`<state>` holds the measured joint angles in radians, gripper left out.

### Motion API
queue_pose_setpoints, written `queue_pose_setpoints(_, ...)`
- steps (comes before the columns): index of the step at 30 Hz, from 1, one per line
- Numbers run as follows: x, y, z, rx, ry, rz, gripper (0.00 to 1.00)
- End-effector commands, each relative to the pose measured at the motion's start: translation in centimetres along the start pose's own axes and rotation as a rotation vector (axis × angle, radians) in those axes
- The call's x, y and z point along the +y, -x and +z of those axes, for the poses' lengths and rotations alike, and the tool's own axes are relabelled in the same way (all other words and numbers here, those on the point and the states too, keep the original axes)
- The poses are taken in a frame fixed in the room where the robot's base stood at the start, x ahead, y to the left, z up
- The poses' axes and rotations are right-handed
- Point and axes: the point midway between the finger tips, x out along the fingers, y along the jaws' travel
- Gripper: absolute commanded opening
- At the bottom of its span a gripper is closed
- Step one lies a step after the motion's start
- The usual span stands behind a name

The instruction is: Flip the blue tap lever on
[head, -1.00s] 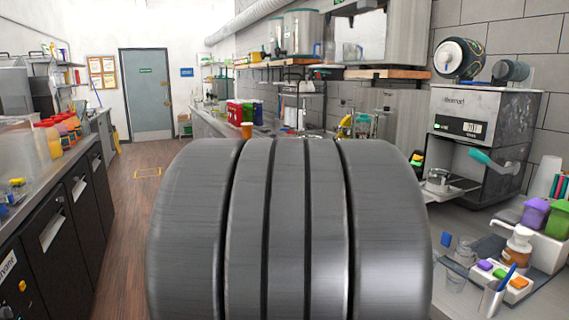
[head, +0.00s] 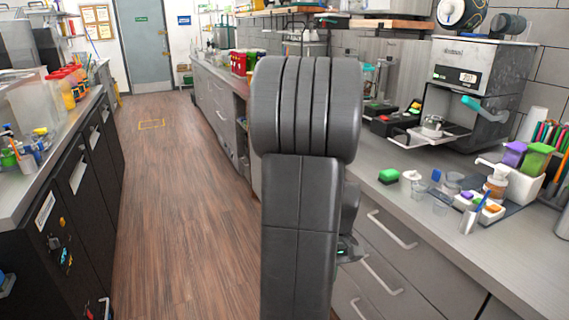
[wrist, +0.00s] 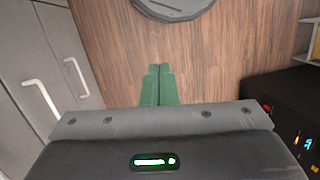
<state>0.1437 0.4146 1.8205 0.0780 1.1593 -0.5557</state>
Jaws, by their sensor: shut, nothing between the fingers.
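My gripper (wrist: 158,72) shows in the wrist view as two green fingers pressed together, shut and empty, over the wood floor. In the head view my arm stands upright in the middle and hides most of the gripper; only a small dark part shows beside its lower right. I cannot make out a blue tap lever in either current view.
The left counter (head: 60,150) has dark cabinets. The wood floor (head: 175,220) between them is clear.

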Motion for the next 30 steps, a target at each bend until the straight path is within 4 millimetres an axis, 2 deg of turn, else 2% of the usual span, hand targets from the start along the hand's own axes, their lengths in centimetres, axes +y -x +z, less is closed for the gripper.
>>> queue_pose_setpoints(1,3.0,1.8,-0.9,-0.052,0.068,0.062,0.00)
queue_pose_setpoints(6,13.5,8.2,-2.8,-0.293,0.295,0.281,0.00)
queue_pose_setpoints(9,18.9,12.3,-3.5,-0.451,0.386,0.387,0.00)
queue_pose_setpoints(13,24.1,17.0,-4.1,-0.641,0.456,0.483,0.00)
queue_pose_setpoints(16,26.6,19.8,-4.3,-0.754,0.482,0.530,0.00)
queue_pose_setpoints(21,28.5,22.3,-4.4,-0.860,0.495,0.566,0.00)
queue_pose_setpoints(30,28.8,22.8,-4.5,-0.882,0.496,0.573,0.00)
